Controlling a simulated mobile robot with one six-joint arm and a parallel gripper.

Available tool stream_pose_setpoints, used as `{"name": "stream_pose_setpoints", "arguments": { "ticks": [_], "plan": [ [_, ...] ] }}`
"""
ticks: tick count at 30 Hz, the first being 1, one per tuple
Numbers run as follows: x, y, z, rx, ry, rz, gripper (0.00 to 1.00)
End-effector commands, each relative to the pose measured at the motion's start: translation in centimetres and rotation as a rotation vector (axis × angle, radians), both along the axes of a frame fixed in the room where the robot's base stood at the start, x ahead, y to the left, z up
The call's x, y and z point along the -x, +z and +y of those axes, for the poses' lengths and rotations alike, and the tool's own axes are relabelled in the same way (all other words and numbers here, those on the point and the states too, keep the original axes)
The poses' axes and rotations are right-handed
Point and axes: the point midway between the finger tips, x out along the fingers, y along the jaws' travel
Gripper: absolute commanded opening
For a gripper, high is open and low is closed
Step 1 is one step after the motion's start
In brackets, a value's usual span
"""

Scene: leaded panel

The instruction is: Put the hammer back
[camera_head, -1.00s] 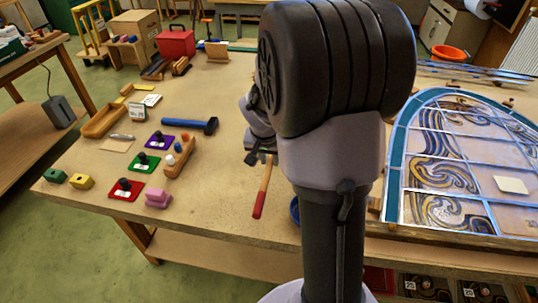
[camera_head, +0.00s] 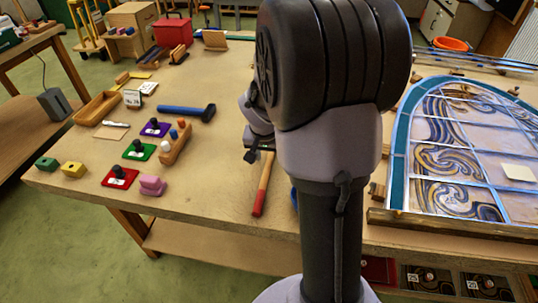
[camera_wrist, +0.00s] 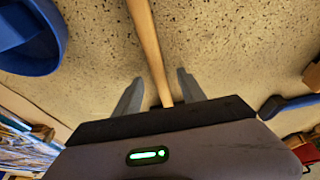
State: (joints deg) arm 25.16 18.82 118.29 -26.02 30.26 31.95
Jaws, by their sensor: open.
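A tool with a wooden shaft and a red grip (camera_head: 262,190) lies on the bench near its front edge; its head is hidden behind my arm. A blue-handled tool with a dark head (camera_head: 187,111) lies farther left, and part of it shows in the wrist view (camera_wrist: 291,104). I cannot tell for sure which one is the hammer. My gripper (camera_head: 252,156) is low over the bench at the wooden shaft. In the wrist view my gripper (camera_wrist: 159,80) is open, with the shaft (camera_wrist: 150,45) running between its fingers, apart from both.
A blue round container (camera_wrist: 58,45) is close by. The leaded panel (camera_head: 400,150) fills the bench's right side. On the left are a wooden tray (camera_head: 97,108), coloured pads with black knobs, and a pink block (camera_head: 152,185). The bench middle behind the blue-handled tool is clear.

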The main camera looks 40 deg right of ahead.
Motion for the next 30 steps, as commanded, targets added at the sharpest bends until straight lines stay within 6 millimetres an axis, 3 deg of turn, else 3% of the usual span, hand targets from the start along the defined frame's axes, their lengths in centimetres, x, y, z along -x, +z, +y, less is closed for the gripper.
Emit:
{"name": "stream_pose_setpoints", "arguments": {
  "ticks": [5,12,18,22,27,29,30],
  "plan": [
    [0.3,2.3,0.5,0.002,0.0,-0.003,0.48],
    [2.0,9.8,2.4,0.002,0.001,-0.005,0.48],
    [3.2,14.7,3.8,0.001,0.001,-0.005,0.48],
    [3.6,16.2,4.3,0.002,0.0,-0.003,0.48],
    [3.8,16.5,4.5,0.0,0.001,-0.001,0.48],
    [4.1,17.0,5.4,-0.005,0.018,-0.012,0.48],
    [4.6,17.7,6.9,-0.015,0.046,-0.03,0.48]
  ]
}}
